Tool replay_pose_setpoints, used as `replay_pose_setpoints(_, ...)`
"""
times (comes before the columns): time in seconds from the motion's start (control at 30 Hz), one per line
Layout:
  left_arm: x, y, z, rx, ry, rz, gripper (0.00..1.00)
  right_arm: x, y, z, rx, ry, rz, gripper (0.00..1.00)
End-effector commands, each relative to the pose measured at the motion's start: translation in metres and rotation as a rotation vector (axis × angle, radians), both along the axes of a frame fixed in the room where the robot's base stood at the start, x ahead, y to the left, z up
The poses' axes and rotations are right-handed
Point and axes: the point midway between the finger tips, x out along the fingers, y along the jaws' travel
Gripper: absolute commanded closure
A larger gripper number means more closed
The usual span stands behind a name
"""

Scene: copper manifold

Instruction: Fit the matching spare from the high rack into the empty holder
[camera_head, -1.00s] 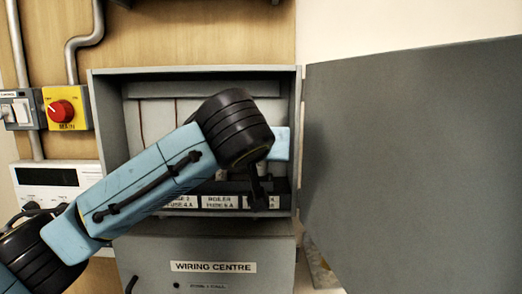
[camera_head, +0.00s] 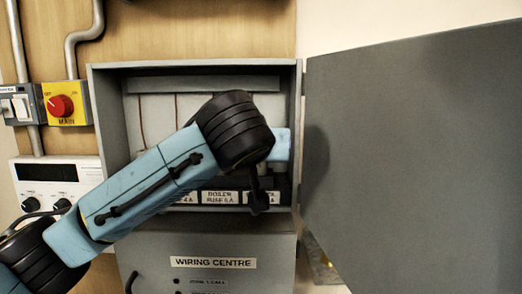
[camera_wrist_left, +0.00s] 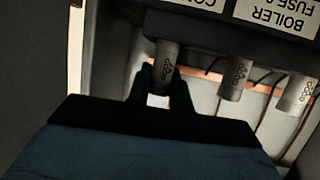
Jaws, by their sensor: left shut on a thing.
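In the left wrist view, which shows the box upside down, my left gripper (camera_wrist_left: 163,88) is shut around a pale grey cylindrical fuse (camera_wrist_left: 167,60) with dark marks. One end of this fuse meets the dark holder strip (camera_wrist_left: 185,29); I cannot tell whether it is fully seated. Two similar fuses (camera_wrist_left: 234,80) (camera_wrist_left: 298,95) stand beside it in the same row. Labels reading BOILER FUSE (camera_wrist_left: 280,17) and a partly cut one mark the strip. In the head view, my left wrist hides the fingers and held fuse inside the open grey box (camera_head: 103,120). The high rack is not identifiable.
The box's open grey door (camera_head: 415,150) stands close to the right of my wrist. A lower panel reads WIRING CENTRE (camera_head: 213,263). A red MAIN switch (camera_head: 60,106) and a white control unit (camera_head: 60,172) are at the left.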

Motion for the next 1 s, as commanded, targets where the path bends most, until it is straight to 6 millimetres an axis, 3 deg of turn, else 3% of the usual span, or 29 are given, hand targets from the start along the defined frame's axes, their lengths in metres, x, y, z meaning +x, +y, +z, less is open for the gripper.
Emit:
replay_pose_setpoints(0.47, -0.0001, -0.0002, -0.0103, 0.0, 0.0, 0.0, 1.0, 0.0002, -0.0001, -0.0071, 0.0, -0.001, 0.0, 1.0)
replay_pose_setpoints(0.5, -0.0001, -0.0001, -0.01, 0.0, -0.001, 0.0, 0.76, 0.0003, 0.0, -0.0069, 0.0, -0.001, 0.0, 1.0)
replay_pose_setpoints(0.67, -0.0001, -0.0001, -0.0095, 0.0, -0.001, 0.0, 0.55, 0.0004, 0.0, -0.0065, 0.0, -0.001, 0.0, 1.0)
replay_pose_setpoints(1.0, -0.0025, -0.0001, -0.0085, -0.001, -0.001, -0.001, 0.53, 0.0007, 0.0002, -0.0071, 0.0, -0.001, 0.0, 1.0)
